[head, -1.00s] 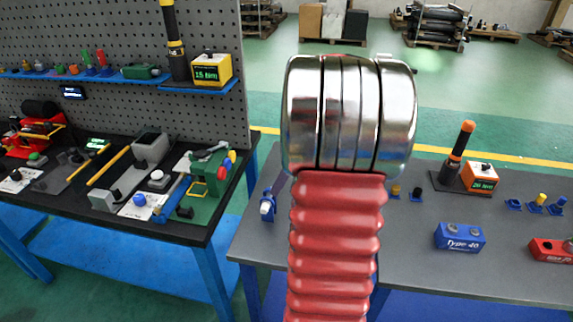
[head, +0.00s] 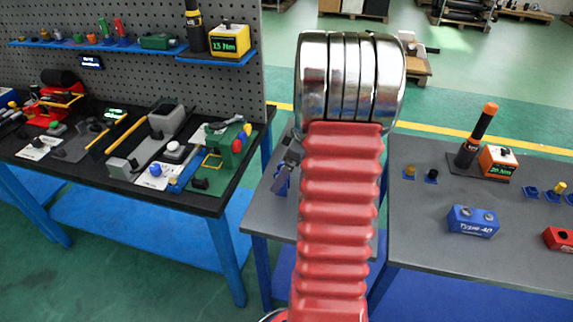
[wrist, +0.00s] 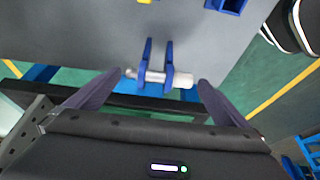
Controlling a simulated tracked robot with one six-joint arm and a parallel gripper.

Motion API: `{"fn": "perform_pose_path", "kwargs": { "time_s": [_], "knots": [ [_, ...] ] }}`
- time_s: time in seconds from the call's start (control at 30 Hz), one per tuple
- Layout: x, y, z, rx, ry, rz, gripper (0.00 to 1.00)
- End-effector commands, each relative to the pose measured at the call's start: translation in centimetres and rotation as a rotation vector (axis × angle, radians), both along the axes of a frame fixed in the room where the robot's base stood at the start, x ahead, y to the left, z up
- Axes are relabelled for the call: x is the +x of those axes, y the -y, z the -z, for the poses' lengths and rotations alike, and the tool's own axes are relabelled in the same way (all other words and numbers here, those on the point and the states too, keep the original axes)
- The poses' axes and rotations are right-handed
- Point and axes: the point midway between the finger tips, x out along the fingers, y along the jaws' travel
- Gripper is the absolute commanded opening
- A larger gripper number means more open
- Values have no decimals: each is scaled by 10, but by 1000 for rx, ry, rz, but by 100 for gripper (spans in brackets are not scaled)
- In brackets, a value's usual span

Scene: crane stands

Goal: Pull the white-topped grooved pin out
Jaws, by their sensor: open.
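The grooved pin (wrist: 157,76) lies crosswise through a blue two-lug bracket (wrist: 168,66) in the wrist view. Its white top (wrist: 184,81) sticks out to the right of the lugs, and its metal tip (wrist: 130,73) sticks out to the left. My gripper (wrist: 159,82) is open and empty, with one dark finger on each side, near the two ends of the pin. I cannot tell whether a finger touches it. In the head view the blue bracket (head: 281,180) shows small beside my red arm; the pin is not clear there.
The grey bench (head: 420,245) carries a blue Type 40 block (head: 473,221), an orange tester (head: 498,161) and a red block (head: 558,238). A black bench (head: 60,160) with several tools stands at the left, before a pegboard (head: 130,70).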

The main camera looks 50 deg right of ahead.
Motion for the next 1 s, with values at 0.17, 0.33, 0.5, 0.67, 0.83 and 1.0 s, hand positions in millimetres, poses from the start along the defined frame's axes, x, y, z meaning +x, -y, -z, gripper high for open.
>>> {"fn": "perform_pose_path", "kwargs": {
  "time_s": [0.17,0.33,0.5,0.67,0.83,1.0],
  "knots": [
    [0,0,0,0,0,0,100],
    [0,0,0,-1,0,0,91],
    [0,1,0,0,0,1,79],
    [0,1,0,0,0,1,68],
    [0,1,0,0,0,1,56],
    [0,0,-1,-1,1,2,52]
  ]
}}
